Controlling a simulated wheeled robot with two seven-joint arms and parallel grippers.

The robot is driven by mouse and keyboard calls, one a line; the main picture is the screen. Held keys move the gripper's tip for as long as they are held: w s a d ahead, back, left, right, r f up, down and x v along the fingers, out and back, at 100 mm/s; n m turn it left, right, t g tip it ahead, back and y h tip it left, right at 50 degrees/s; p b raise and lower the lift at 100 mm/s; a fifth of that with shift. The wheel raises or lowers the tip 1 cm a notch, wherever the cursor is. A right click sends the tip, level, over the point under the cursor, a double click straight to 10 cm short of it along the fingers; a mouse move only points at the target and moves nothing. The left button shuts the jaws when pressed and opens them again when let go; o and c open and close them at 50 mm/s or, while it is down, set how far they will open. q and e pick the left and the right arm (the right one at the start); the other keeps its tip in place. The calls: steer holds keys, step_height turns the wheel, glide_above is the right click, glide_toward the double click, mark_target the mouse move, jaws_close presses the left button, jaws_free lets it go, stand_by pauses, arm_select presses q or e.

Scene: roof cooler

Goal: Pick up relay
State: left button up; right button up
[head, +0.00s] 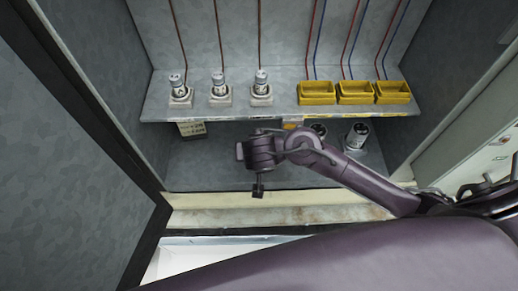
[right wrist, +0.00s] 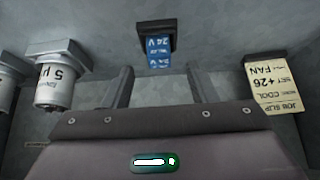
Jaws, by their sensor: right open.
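A small block with a blue label reading 24 V, which looks like the relay (right wrist: 159,52), sits in a dark holder at the top middle of the right wrist view. My right gripper (right wrist: 160,88) is open and empty. Its two fingers stand apart, below the block and to either side of it in that view, not touching it. In the head view my right arm comes in from the right and the gripper (head: 262,148) is just below the shelf's front edge. I cannot make out the blue block there. My left gripper is not in view.
Silver cylinders (right wrist: 54,88) marked 5 µ stand left in the wrist view; one cylinder (head: 356,137) shows under the shelf (head: 285,107). A job slip (right wrist: 274,88) hangs at right. Yellow trays (head: 317,92) and several socketed cylinders (head: 219,84) occupy the shelf.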

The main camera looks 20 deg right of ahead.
steer(key=x, duration=0.3)
steer(key=shift+w+d, duration=0.2)
steer(key=shift+w+d+f, duration=0.1)
steer(key=shift+w+f, duration=0.25)
steer(key=shift+f, duration=0.1)
steer(key=shift+s, duration=0.1)
steer(key=c, duration=0.6)
arm_select(q)
steer(key=shift+w, duration=0.75)
arm_select(e)
steer(key=c, duration=0.5)
steer(key=shift+r, duration=0.1)
